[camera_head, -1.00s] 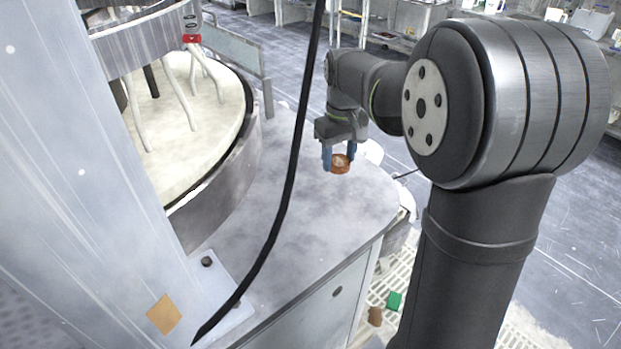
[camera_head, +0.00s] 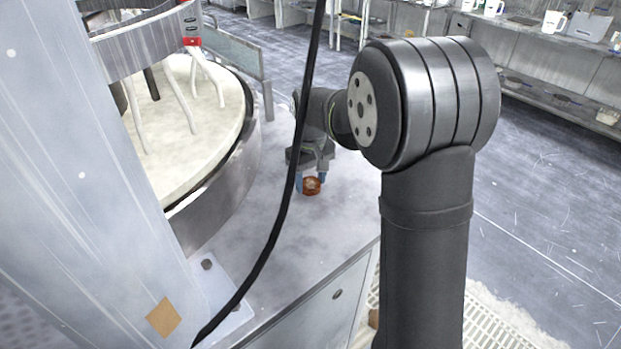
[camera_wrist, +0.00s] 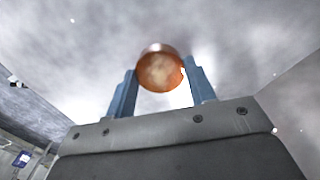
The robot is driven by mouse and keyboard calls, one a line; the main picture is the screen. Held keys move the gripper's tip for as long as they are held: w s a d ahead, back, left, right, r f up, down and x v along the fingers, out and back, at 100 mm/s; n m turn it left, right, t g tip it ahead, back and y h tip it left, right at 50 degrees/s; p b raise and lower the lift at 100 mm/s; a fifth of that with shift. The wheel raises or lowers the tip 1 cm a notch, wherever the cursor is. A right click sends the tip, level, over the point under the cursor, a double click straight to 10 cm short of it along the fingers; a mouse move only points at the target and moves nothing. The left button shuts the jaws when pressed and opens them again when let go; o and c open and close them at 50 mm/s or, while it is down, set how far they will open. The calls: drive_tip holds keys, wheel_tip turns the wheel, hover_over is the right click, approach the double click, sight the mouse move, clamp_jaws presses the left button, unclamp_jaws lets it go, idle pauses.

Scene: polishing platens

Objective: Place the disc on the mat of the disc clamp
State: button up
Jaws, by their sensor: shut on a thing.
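The disc (camera_head: 312,186) is a small round piece with an orange-brown rim and a paler, mottled face. My gripper (camera_head: 311,180) has blue fingers and is shut on the disc, holding it over the grey machine top in the head view. The wrist view shows the disc (camera_wrist: 160,71) between the tips of the two blue fingers (camera_wrist: 160,85), its round face toward the camera. I cannot tell the exact height of the disc above the surface. I cannot make out the disc clamp or its mat in either view now.
A large pale round platen (camera_head: 195,135) in a metal rim stands at the left, with pale hoses over it. A black cable (camera_head: 284,200) hangs in front of the machine top, close to my gripper. The grey top (camera_head: 265,240) is bare near the disc. Shelves (camera_head: 560,60) stand far right.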

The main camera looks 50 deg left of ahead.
sight(310, 183)
drive_tip(key=o, duration=1)
drive_tip(key=shift+f, duration=0.15)
wheel_tip(310, 183, up, 12)
drive_tip(key=shift+f, duration=0.2)
drive_tip(key=shift+o, duration=0.6)
drive_tip(key=shift+r, duration=0.4)
